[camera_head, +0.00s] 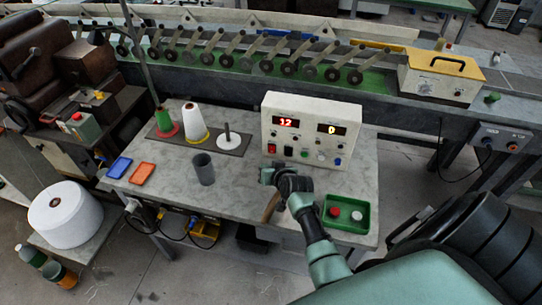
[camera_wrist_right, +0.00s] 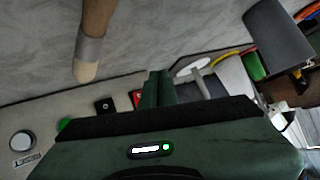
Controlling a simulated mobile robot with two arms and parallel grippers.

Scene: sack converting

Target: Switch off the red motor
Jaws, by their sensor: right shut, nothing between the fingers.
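A cream control box (camera_head: 310,125) stands at the back of the grey table, with red digits 12 on its left display and a yellow 0 on its right. A red switch (camera_head: 272,148) sits low on its left front; it also shows, partly hidden by the fingers, in the right wrist view (camera_wrist_right: 136,96). My right gripper (camera_head: 267,174) is shut and empty in front of the box, just below the red switch. Its closed fingers (camera_wrist_right: 158,88) are beside the switch in the wrist view; contact cannot be told. My left gripper is out of view.
A black switch (camera_wrist_right: 104,106) and a green button (camera_head: 289,151) neighbour the red switch. A wooden handle (camera_wrist_right: 93,35) lies close to the gripper. A grey cup (camera_head: 203,169) and thread cones (camera_head: 194,122) stand left. A green tray (camera_head: 346,226) is at the right.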

